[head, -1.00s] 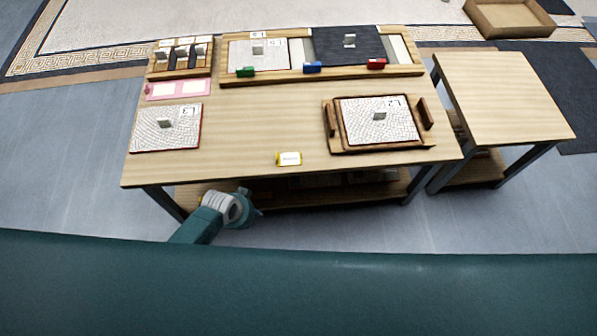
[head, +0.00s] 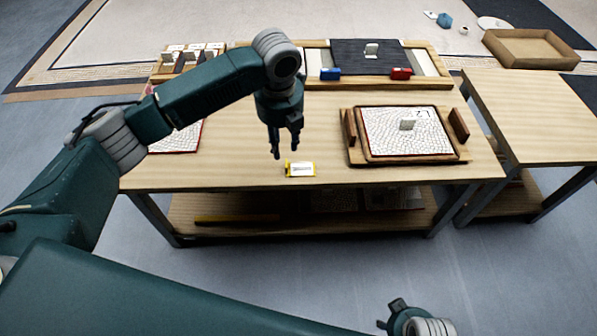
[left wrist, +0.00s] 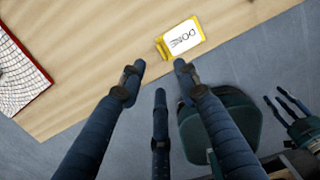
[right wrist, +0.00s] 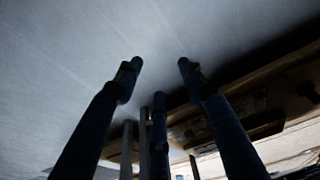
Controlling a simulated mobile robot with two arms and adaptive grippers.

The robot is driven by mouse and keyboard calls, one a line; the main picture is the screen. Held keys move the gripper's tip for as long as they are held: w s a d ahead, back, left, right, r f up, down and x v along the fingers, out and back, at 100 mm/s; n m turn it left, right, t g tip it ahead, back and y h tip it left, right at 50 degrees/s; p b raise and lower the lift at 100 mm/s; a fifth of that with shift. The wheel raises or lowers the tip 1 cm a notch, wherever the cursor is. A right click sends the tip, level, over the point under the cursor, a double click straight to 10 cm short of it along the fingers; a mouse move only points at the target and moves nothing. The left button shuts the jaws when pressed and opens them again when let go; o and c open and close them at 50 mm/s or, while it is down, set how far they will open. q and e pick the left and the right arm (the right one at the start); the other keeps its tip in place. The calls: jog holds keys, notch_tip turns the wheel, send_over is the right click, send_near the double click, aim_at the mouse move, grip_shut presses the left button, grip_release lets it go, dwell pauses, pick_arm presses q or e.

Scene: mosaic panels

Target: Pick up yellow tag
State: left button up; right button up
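The yellow tag (head: 300,169) lies flat near the front edge of the table, with a white label on it. In the left wrist view the tag (left wrist: 181,38) reads "DONE" and lies just beyond the fingertips. My left gripper (head: 284,152) points down above the table, just behind and left of the tag in the head view. Its fingers are apart, with nothing between them (left wrist: 160,72). My right gripper (head: 392,315) is low at the bottom of the head view, in front of the table. Its fingers are apart and empty in the right wrist view (right wrist: 160,68).
A wooden tray (head: 352,158) with a white mosaic panel (head: 390,145) stands right of the tag. Another panel (head: 176,140) is partly behind my left arm. Blue (head: 330,74) and red (head: 401,74) blocks lie on the rear wooden frame. A side table (head: 540,110) stands at right.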

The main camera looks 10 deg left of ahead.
pick_arm(q)
jog(key=b, duration=0.1)
send_over(285, 171)
jog(key=f, duration=0.5)
jog(key=shift+s+d+f, duration=0.1)
jog(key=shift+s+f, duration=0.05)
jog(key=shift+s, duration=0.15)
jog(key=f, duration=0.1)
jog(key=f+b, duration=0.1)
jog(key=f, duration=0.2)
jog(key=shift+w+f, duration=0.15)
jog(key=shift+w, duration=0.2)
jog(key=shift+f, duration=0.25)
grip_shut()
pick_arm(e)
jog(key=w+v, duration=0.2)
jog(key=v, duration=0.7)
jog(key=shift+w+r, duration=0.35)
jog(key=shift+r, duration=0.05)
